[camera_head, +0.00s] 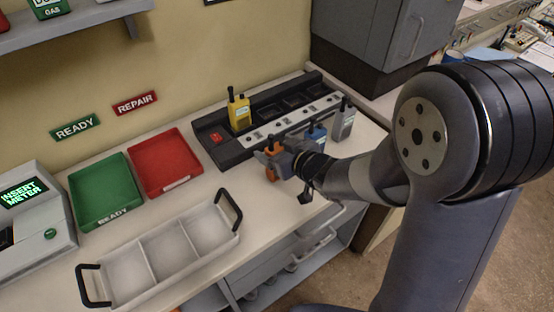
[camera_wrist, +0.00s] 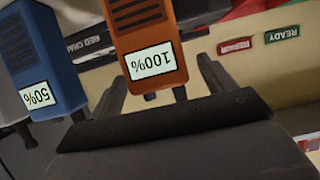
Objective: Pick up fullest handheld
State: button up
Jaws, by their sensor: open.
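An orange handheld (camera_wrist: 149,45) with a screen reading 100% stands between the two fingers of my gripper (camera_wrist: 160,85) in the wrist view. In the head view the orange handheld (camera_head: 271,160) shows partly behind my gripper (camera_head: 270,162). The fingers are open around it; I cannot tell whether either touches it. A blue handheld (camera_wrist: 45,60) reading 50% is beside it in the wrist view, and also in the head view (camera_head: 316,134). A grey handheld (camera_head: 342,122) stands right of the blue one. A yellow handheld (camera_head: 239,112) stands in the charger rack (camera_head: 205,128); its reading is not legible.
A green READY tray (camera_head: 128,207) and a red tray (camera_head: 190,160) lie left of the rack. A meter device (camera_head: 60,235) stands far left.

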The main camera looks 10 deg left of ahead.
jog(key=shift+x, duration=1.05)
jog(key=shift+c, duration=0.2)
jog(key=c, duration=1.2)
